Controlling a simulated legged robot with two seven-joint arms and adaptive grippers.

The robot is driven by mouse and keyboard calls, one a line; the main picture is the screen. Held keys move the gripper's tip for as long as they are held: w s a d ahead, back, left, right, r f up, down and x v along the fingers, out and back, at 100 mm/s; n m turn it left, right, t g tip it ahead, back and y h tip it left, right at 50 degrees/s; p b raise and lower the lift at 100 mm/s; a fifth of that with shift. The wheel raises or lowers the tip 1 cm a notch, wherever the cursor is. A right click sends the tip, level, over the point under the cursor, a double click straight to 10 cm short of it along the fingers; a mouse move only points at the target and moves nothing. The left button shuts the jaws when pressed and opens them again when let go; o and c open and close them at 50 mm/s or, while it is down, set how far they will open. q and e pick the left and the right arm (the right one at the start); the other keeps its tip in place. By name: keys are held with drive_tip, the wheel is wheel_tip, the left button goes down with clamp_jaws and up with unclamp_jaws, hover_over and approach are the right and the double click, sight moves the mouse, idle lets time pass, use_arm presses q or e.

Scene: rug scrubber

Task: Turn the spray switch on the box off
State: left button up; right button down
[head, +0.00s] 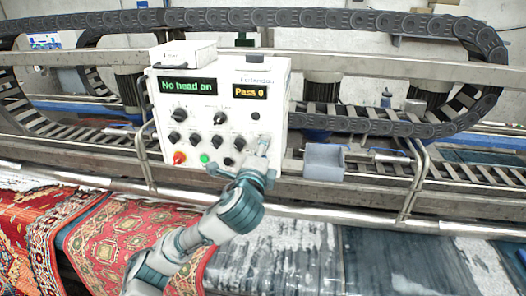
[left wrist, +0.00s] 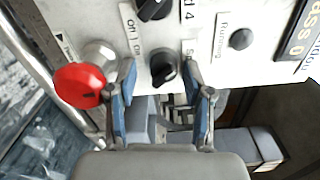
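The white control box (head: 190,138) stands in the middle of the head view with rows of black knobs. My left gripper (head: 262,148) is at the lower right of its front panel and covers part of it. In the left wrist view my left gripper (left wrist: 163,92) is open, with one blue-padded finger on each side of a black knob (left wrist: 163,69). The fingertips are close to the panel; I cannot tell whether they touch the knob. A label reading "Off | On" is beside this knob and another, starting with "S", is partly hidden. Its setting is unclear. My right gripper is not in view.
A red knob (left wrist: 79,85) is close left of the fingers, with a "Running" lamp (left wrist: 241,39) to the right. A grey tray (head: 324,162) is right of the box. A metal rail (head: 380,215) runs in front, with red patterned rugs (head: 115,240) below.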

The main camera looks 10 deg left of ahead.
use_arm(q)
drive_tip(key=s, duration=1.2)
drive_tip(key=shift+w, duration=0.1)
